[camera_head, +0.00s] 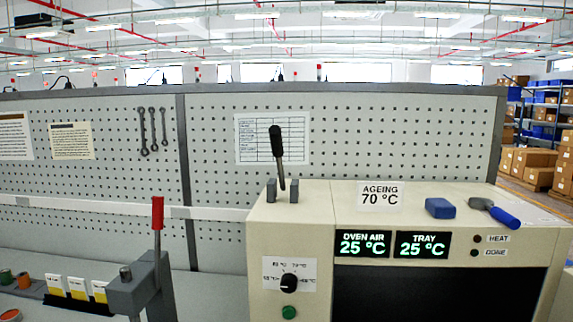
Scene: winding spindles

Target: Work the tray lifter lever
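A lever with a black handle (277,147) stands nearly upright, leaning slightly left, on the top left of a cream ageing oven (325,208). Its thin shaft sits between two short grey posts (271,190). A second lever with a red handle (157,213) stands upright on a grey fixture (128,292) left of the oven. No label names either lever as the tray lifter. The oven's displays read oven air 25 °C and tray 25 °C (422,245). Below them is a dark front panel (435,293). My gripper is not in view.
On the oven top lie a blue block (440,208) and a blue-handled tool (497,213). The oven's front has a black knob (289,283) and a green button (289,312). A pegboard (350,128) stands behind. Several small spools and yellow-white cards (78,288) lie at lower left.

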